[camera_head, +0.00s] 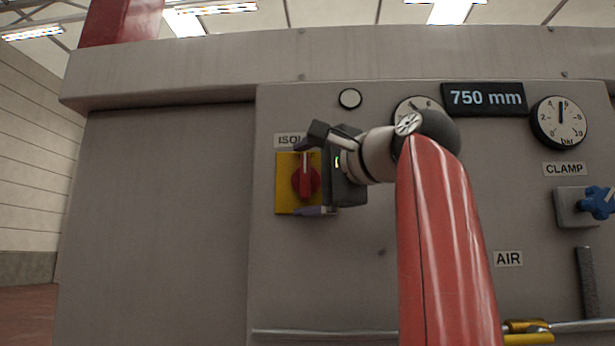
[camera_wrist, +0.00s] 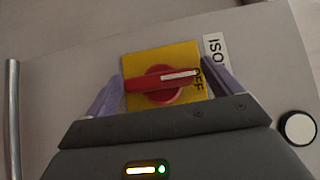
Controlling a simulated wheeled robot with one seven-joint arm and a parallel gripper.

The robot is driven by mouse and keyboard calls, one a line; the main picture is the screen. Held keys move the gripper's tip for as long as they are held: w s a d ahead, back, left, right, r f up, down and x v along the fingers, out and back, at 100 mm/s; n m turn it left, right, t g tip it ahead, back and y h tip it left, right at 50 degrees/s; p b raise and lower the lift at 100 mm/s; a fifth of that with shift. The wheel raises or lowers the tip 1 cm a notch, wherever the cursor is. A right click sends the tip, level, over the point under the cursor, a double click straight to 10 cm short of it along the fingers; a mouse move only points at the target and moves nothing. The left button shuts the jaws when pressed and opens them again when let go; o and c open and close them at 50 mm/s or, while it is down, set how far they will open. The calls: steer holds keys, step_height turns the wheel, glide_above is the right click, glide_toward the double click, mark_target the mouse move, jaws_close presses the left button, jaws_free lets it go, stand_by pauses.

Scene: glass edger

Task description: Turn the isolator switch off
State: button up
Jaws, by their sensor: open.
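The isolator switch is a red rotary handle (camera_head: 306,183) on a yellow plate (camera_head: 285,200), on the grey panel left of my arm. In the head view the handle stands upright with its white mark at the top. In the wrist view the red handle (camera_wrist: 150,82) lies nearly level, and its white mark points right to the word OFF (camera_wrist: 198,80). My gripper (camera_head: 312,176) is open in front of the plate, one finger above and one below the handle. In the wrist view the fingers flank the plate. I cannot tell whether a finger touches the handle.
The ISOLATOR label (camera_head: 290,140) is partly hidden by my gripper. A white round button (camera_head: 350,98) sits above. A 750 mm display (camera_head: 485,98), a pressure gauge (camera_head: 559,122) and a blue clamp knob (camera_head: 597,202) are to the right. A rail (camera_head: 300,333) runs below.

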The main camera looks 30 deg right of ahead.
steer(key=s+d, duration=0.1)
steer(key=s, duration=0.6)
steer(key=shift+s+d, duration=0.2)
steer(key=shift+s, duration=0.15)
